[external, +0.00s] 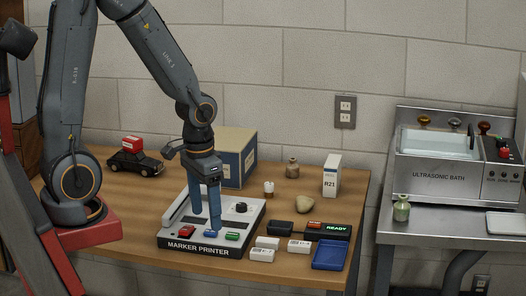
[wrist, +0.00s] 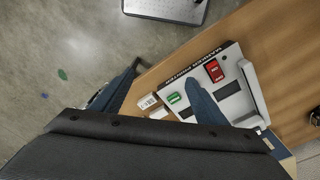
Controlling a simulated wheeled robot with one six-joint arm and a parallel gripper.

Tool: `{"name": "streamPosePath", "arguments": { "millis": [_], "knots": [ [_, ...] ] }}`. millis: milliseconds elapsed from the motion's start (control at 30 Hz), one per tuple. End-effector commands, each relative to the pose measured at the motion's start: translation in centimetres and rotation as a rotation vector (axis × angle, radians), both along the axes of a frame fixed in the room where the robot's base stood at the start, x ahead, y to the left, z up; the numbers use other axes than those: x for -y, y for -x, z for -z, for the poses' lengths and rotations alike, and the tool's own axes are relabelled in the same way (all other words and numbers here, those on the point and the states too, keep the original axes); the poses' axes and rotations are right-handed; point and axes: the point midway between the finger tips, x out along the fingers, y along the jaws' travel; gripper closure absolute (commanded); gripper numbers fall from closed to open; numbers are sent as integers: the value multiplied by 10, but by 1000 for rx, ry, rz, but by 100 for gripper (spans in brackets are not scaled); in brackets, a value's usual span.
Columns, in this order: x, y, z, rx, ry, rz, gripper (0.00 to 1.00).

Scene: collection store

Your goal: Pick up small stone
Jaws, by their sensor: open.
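The small stone (external: 305,204) is a tan, rounded lump on the wooden table, right of the marker printer and behind a dark box. It does not show in the wrist view. My gripper (external: 207,212) points down over the marker printer (external: 252,226), to the left of the stone and apart from it. In the wrist view my gripper (wrist: 163,76) shows two blue fingers spread apart with nothing between them. The gap between fingertips and printer is hard to judge.
A blue tray (external: 331,255) lies at the front right. A toy car (external: 136,163) and a large carton (external: 236,160) stand behind.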

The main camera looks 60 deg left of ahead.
Motion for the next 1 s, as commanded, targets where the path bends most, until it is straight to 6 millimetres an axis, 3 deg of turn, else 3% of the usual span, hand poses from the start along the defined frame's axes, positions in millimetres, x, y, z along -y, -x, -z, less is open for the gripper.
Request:
{"name": "streamPosePath", "arguments": {
  "millis": [233, 367, 467, 800, 900, 1000],
  "knots": [
    [-1, -3, 0, 2, -2, -5, 33],
    [-7, -32, 2, 14, -16, -59, 33],
    [-19, -80, 5, 38, -39, -149, 33],
    [-80, -270, 37, 186, -119, -556, 33],
    [-98, -313, 48, 236, -131, -659, 33],
    [-111, -344, 56, 276, -137, -739, 33]
  ]
}}
